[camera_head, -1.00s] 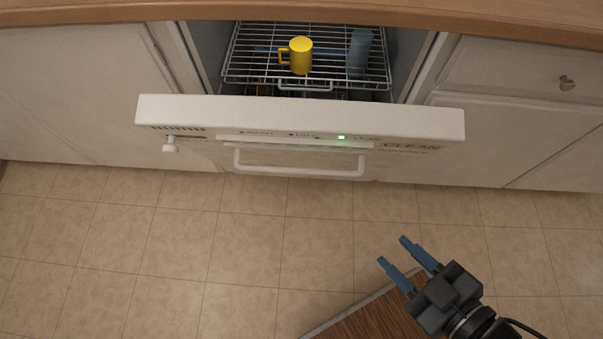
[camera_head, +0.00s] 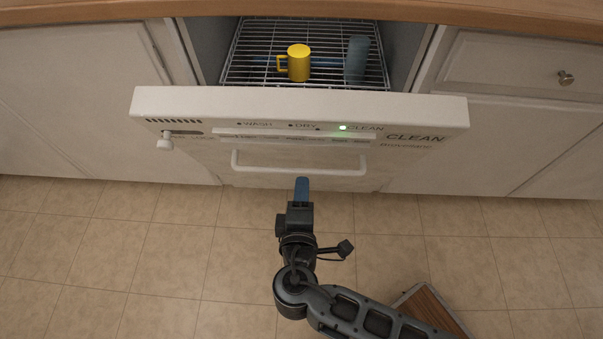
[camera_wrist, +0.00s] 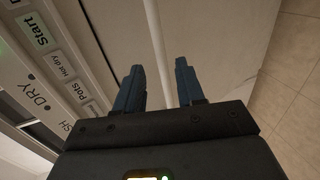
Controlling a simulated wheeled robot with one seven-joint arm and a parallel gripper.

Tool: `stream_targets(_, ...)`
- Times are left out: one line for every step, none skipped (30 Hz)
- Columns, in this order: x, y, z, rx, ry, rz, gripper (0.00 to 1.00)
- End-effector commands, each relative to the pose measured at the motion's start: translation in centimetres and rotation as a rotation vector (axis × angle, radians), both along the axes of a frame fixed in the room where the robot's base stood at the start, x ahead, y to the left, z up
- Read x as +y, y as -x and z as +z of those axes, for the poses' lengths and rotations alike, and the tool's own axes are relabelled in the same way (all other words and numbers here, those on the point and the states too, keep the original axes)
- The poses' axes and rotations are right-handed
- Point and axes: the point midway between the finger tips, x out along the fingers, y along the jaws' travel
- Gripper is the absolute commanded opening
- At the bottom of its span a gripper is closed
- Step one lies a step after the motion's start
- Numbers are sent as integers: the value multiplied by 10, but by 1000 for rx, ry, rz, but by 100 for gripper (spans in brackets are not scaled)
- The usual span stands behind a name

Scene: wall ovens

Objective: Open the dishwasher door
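The white dishwasher door (camera_head: 420,148) stands partly open, its top tilted out from the cabinet, with a control strip and a green light on it. Its white bar handle (camera_head: 262,170) runs across the front below the controls. My gripper (camera_head: 302,182) is at the middle of the handle, just in front of or below it in the head view. In the wrist view its two blue fingers (camera_wrist: 160,88) are apart, and the handle bar (camera_wrist: 155,30) runs through the gap between them. I cannot tell whether either finger touches the bar.
Inside, a wire rack (camera_head: 262,50) holds a yellow mug (camera_head: 299,64) and a blue-grey cup (camera_head: 357,58). A wooden counter (camera_head: 400,20) overhangs the front. White cabinets (camera_head: 80,90) flank the dishwasher. The tiled floor (camera_head: 120,260) is clear at left; a brown mat (camera_head: 432,305) lies at lower right.

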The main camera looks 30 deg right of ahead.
Motion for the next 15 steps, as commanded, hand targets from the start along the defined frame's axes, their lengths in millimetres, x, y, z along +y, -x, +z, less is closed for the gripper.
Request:
stream_targets(-3, -4, -1, -1, 2, -3, 38)
stream_targets(-5, -6, -2, -1, 2, -2, 38)
stream_targets(-8, -10, -3, 0, 1, -2, 38)
stream_targets(-10, -13, -5, 0, 1, -3, 38)
stream_targets(-13, -17, -6, 0, 1, -3, 38)
stream_targets(-17, -22, -8, 0, 0, -2, 38)
stream_targets(-19, -26, -9, 0, 0, -3, 38)
stream_targets(-22, -30, -10, 0, 0, -2, 38)
stream_targets(-26, -34, -12, 0, 0, -3, 38)
stream_targets(-28, -38, -13, 1, -1, -3, 38)
stream_targets(-31, -41, -14, 1, -1, -2, 38)
stream_targets(-34, -45, -16, 1, -1, -2, 38)
stream_targets(-35, -48, -16, 1, -1, -2, 38)
stream_targets(-37, -50, -17, 0, -1, -1, 38)
stream_targets(-39, -52, -18, 1, -1, 0, 38)
